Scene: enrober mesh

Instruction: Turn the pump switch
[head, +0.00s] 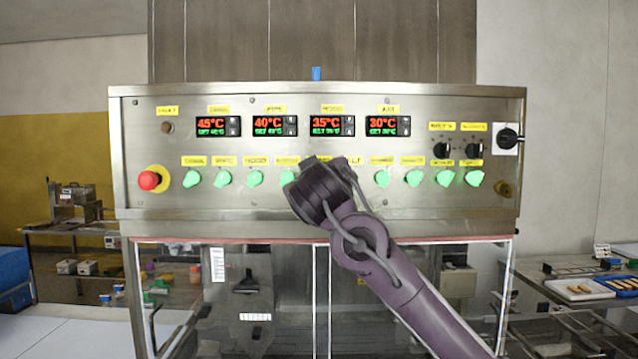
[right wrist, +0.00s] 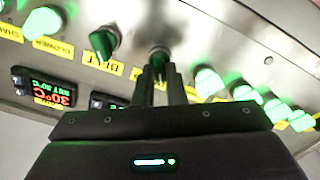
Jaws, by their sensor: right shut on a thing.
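A steel control panel (head: 250,215) holds a row of green-lit knob switches (head: 255,179) with yellow labels. My right gripper (head: 312,192) is in front of the middle of this row and hides the switches there. In the right wrist view its two fingers (right wrist: 161,80) are shut on a switch (right wrist: 158,54), whose knob is mostly hidden between them. The label of this switch is not readable, so I cannot confirm it as the pump switch. Beside it is a darker green switch (right wrist: 103,42) with a label that reads like BELT. My left gripper is not in view.
A red emergency button (head: 149,180) sits at the panel's left end. Temperature displays (head: 331,125) are above the switches, and black knobs (head: 474,150) and a rotary switch (head: 509,138) are at the right. Neighbouring lit switches (right wrist: 209,83) stand close to the fingers.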

